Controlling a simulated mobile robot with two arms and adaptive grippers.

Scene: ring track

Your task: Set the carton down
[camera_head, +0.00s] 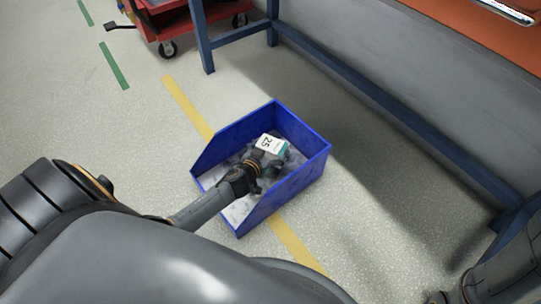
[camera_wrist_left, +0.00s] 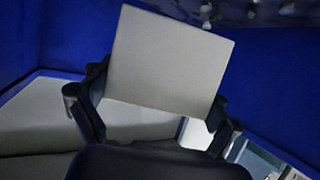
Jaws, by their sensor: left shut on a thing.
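A small carton (camera_head: 270,144), white with a teal side and the mark "25", is inside the open blue bin (camera_head: 232,133) on the floor. My left gripper (camera_head: 262,163) reaches into the bin and is shut on the carton. In the left wrist view the carton (camera_wrist_left: 168,58) shows as a plain pale face, tilted slightly, between the two fingers (camera_wrist_left: 150,112). Whether its lower edge touches the bin's contents is hidden. A dark end of my right arm, likely the right gripper (camera_head: 440,298), is cut off at the bottom edge; its fingers cannot be made out.
A workbench with blue legs (camera_head: 205,40) and an orange top (camera_head: 480,35) stands on the right. A red cart (camera_head: 185,20) is at the back. A yellow floor line (camera_head: 186,105) passes under the bin.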

